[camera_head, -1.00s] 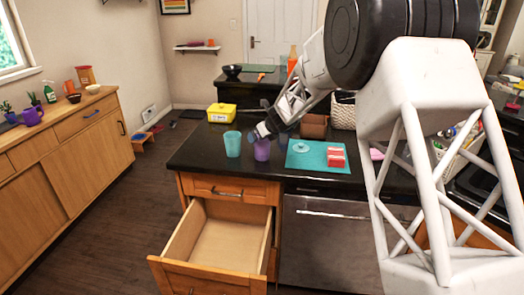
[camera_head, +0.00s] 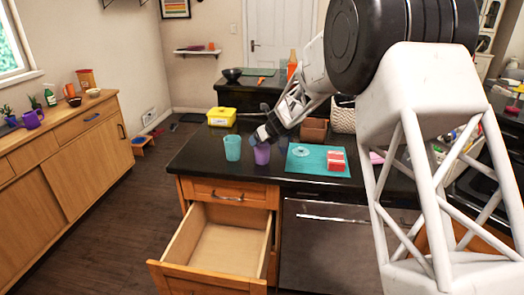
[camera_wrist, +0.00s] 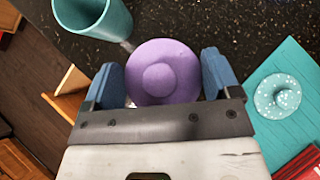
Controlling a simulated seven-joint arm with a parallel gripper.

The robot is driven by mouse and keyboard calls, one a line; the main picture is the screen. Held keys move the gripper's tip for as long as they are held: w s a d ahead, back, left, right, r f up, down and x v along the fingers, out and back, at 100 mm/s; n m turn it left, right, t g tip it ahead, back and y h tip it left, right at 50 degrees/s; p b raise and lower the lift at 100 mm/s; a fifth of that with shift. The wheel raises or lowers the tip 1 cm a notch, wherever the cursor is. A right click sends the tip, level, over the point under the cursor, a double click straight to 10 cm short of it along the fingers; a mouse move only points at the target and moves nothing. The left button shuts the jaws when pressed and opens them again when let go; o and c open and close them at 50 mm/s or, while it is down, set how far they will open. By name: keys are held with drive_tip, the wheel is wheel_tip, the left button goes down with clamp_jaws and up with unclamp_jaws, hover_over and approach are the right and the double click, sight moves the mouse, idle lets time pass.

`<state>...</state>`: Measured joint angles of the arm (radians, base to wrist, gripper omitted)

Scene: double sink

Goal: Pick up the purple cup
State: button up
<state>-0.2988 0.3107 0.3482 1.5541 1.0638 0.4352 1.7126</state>
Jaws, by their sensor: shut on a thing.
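The purple cup (camera_head: 262,155) stands on the black counter near its front edge, just right of the teal cup (camera_head: 232,147). In the wrist view the purple cup (camera_wrist: 162,72) shows as a round purple shape between the two blue fingers. My gripper (camera_head: 264,134) reaches it from above and is shut on it, one finger on each side. The cup looks upright. I cannot tell whether its base touches the counter.
The teal cup is close on the left, also in the wrist view (camera_wrist: 92,16). A teal board (camera_head: 320,172) with a spotted lid (camera_head: 300,151) and red box (camera_head: 336,160) is on the right. A yellow box (camera_head: 221,116) stands behind. The drawer (camera_head: 215,252) below is open.

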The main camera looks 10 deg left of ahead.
drive_tip(key=shift+r, duration=0.1)
drive_tip(key=shift+r, duration=0.75)
wheel_tip(320, 180, up, 2)
drive_tip(key=shift+r, duration=0.1)
drive_tip(key=s+d, duration=0.2)
drive_tip(key=s, duration=0.5)
drive_tip(key=s+d+r, duration=0.1)
drive_tip(key=s+d, duration=0.2)
drive_tip(key=s, duration=0.5)
drive_tip(key=shift+d, duration=0.3)
drive_tip(key=w+d+m+t+h, duration=0.1)
drive_tip(key=w+d+m+h, duration=0.1)
drive_tip(key=d, duration=0.8)
drive_tip(key=w+d+r+m+t+h, duration=0.1)
drive_tip(key=w+d+m+h, duration=0.1)
drive_tip(key=d, duration=0.7)
drive_tip(key=w+d+m+t+h, duration=0.1)
drive_tip(key=w+d+m, duration=0.3)
drive_tip(key=d, duration=0.6)
drive_tip(key=shift+d+r+m+h, duration=0.2)
drive_tip(key=shift+d+m+h, duration=0.15)
drive_tip(key=shift+m+h, duration=0.5)
